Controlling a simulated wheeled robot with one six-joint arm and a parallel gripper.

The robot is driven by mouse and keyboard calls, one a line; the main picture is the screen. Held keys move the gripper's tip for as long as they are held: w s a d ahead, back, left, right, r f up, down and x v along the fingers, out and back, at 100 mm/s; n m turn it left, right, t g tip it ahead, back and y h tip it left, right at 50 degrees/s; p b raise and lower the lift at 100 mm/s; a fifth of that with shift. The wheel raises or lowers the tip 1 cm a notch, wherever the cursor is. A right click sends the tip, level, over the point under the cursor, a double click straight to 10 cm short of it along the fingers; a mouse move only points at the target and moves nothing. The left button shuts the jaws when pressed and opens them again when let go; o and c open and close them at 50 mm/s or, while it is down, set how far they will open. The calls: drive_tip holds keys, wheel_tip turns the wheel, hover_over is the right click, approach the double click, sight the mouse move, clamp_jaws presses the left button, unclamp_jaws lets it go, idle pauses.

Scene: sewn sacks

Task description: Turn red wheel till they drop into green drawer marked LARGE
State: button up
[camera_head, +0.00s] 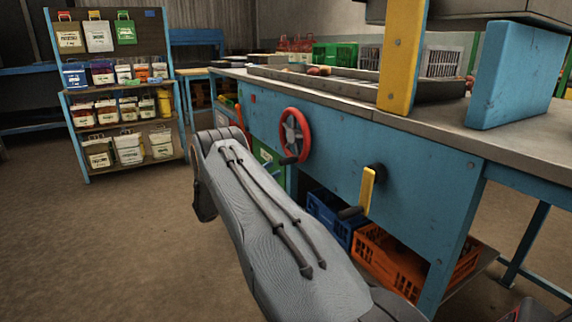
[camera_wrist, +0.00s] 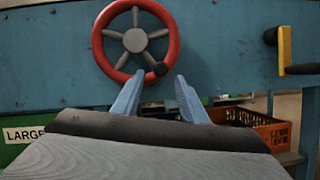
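The red wheel (camera_head: 294,135) is mounted on the blue front panel of the bench, with grey spokes and a black knob on its lower rim. It also shows in the wrist view (camera_wrist: 136,40), its knob at lower right. My gripper (camera_wrist: 159,80) has two blue fingers apart, pointing at the wheel's lower part, with nothing visible between them. The knob appears just above the gap between the fingertips; contact cannot be told. The green drawer (camera_wrist: 18,154) marked LARGE is at lower left, partly hidden by my wrist. A green front (camera_head: 268,158) shows below the wheel in the head view.
A yellow crank (camera_head: 367,190) with dark grips sits right of the wheel. Blue (camera_head: 330,218) and orange (camera_head: 395,262) crates stand under the bench. A grey tray (camera_head: 360,84) on top holds some reddish round items. A shelf of containers (camera_head: 118,100) stands at left; floor there is clear.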

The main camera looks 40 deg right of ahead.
sight(286, 161)
drive_tip(key=x, duration=0.7)
drive_tip(key=shift+d+r, duration=0.1)
drive_tip(key=shift+d, duration=0.05)
clamp_jaws()
